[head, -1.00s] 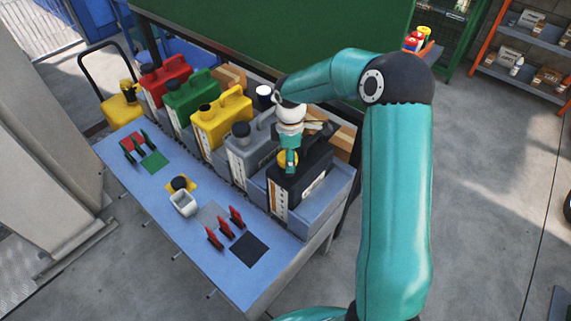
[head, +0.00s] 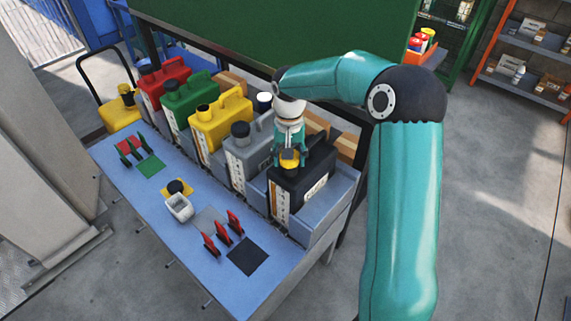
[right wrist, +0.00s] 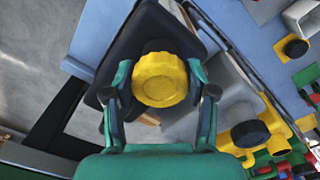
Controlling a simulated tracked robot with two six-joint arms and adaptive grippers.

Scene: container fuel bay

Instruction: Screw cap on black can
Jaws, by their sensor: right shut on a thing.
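The black can (head: 312,185) stands at the near right end of the row of cans, in a blue-grey bin. A yellow cap (head: 289,157) is at its neck, below my right gripper (head: 290,150). In the right wrist view the yellow cap (right wrist: 160,79) lies between the two fingers of my right gripper (right wrist: 162,88), which is shut on it. The black can (right wrist: 150,32) shows behind the cap. The neck is hidden, so I cannot tell how far the cap is seated. My left gripper is not in view.
The grey can (head: 250,150) with a dark cap stands close beside the black can. Yellow (head: 222,125), green (head: 189,100) and red (head: 164,83) cans follow.

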